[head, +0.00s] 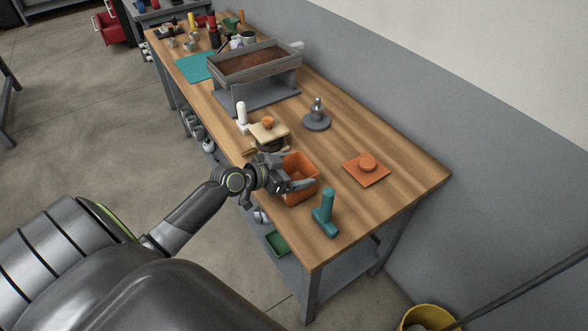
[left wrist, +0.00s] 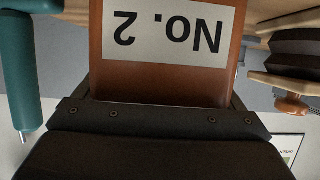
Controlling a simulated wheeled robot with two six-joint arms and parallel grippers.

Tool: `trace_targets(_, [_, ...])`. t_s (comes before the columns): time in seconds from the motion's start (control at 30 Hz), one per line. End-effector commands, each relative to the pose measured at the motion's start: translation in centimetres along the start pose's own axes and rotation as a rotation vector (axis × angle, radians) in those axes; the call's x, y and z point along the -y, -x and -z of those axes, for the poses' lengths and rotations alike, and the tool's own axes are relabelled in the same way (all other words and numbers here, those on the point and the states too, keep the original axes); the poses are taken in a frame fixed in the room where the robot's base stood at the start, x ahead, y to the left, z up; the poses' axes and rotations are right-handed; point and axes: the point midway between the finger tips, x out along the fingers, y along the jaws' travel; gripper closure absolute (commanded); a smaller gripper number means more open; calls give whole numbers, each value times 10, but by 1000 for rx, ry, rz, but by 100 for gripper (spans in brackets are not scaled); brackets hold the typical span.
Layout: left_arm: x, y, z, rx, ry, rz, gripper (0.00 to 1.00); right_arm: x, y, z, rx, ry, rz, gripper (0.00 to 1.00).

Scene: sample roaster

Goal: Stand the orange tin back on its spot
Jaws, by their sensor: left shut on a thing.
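The orange tin (head: 304,166) is an open-topped square box near the front edge of the wooden bench (head: 340,218). My left gripper (head: 290,179) is shut on it from the front left side. In the left wrist view the tin (left wrist: 165,82) fills the middle between the dark jaws, with a white label reading "No. 2" (left wrist: 168,32). The tin looks upright. I cannot tell whether its base touches the bench. My right gripper is not in view.
A teal handled tool (head: 327,208) stands close to the tin; it shows in the left wrist view (left wrist: 18,70). A wooden-topped stand (head: 268,134), a white bottle (head: 242,114) and a grey tamper on a round base (head: 317,120) are behind. Bare bench lies between tin and orange plate.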

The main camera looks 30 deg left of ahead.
Motion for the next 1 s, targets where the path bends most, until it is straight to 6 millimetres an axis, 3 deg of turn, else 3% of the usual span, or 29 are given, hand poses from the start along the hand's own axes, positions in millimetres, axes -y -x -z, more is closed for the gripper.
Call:
trace_targets(0.37, [0,-2,-4,-1,-1,0,37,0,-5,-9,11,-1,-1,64])
trace_targets(0.4, [0,-1,-2,0,-1,0,4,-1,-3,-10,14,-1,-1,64])
trace_targets(0.43, [0,-1,-2,0,-1,0,0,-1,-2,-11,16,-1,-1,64])
trace_targets(0.77, [0,0,1,0,-1,0,0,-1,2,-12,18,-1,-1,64])
trace_targets(1.0, [1,38,-2,5,-8,0,0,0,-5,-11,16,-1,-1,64])
